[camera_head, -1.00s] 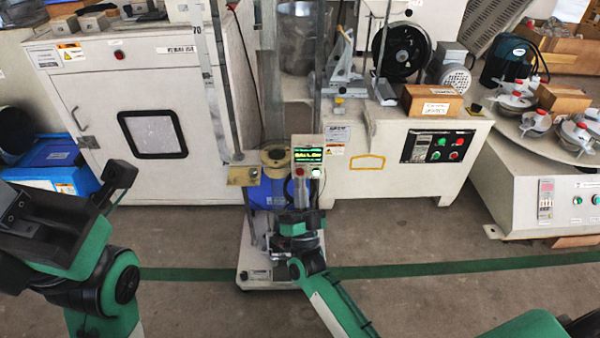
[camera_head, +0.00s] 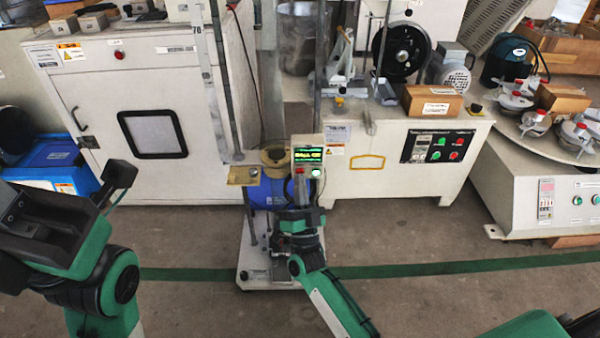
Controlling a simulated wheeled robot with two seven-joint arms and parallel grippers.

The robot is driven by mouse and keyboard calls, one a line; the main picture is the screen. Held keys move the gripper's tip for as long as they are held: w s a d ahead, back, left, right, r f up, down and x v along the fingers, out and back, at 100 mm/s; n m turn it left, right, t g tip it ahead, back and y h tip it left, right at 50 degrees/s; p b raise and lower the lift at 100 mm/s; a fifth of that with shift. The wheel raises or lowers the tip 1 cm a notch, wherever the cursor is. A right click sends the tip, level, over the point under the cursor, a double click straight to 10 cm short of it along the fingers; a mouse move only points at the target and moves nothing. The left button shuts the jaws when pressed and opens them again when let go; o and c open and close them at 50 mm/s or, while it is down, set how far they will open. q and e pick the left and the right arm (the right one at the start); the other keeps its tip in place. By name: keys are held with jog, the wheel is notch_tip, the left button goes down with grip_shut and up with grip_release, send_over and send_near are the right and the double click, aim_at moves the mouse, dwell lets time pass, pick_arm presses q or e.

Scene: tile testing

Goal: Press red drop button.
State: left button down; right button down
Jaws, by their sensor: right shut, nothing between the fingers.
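The red button (camera_head: 299,171) sits at the lower left of a small control box with a lit green display (camera_head: 308,154), on the drop tester in the middle. A pale, lit button (camera_head: 316,173) is to its right. My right gripper (camera_head: 300,190) is shut and empty. It points up at the box, with its tips just below the red button, at or very near it; I cannot tell whether they touch. My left gripper (camera_head: 118,178) is at the left, far from the box, and its jaws cannot be made out.
The tester's white base (camera_head: 256,262) stands on the floor behind my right arm. A white cabinet (camera_head: 100,175) is to the left. A bench with another control panel (camera_head: 437,146) and a round-table machine (camera_head: 520,180) are to the right. The floor in front is open.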

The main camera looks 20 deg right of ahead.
jog(key=shift+w+d, duration=0.15)
jog(key=shift+w, duration=0.25)
dwell(0.6)
jog(key=shift+s, duration=0.15)
jog(key=shift+s+a+p, duration=0.25)
jog(key=shift+s+p, duration=0.1)
jog(key=shift+s, duration=0.35)
jog(key=shift+s+a+p, duration=0.25)
jog(key=shift+s+p, duration=0.1)
jog(key=shift+s, duration=0.45)
jog(key=shift+s+a+p, duration=0.2)
jog(key=shift+s+p, duration=0.2)
jog(key=shift+s, duration=0.4)
jog(key=shift+s+a+p, duration=0.25)
jog(key=shift+s+p, duration=0.1)
jog(key=shift+s, duration=0.45)
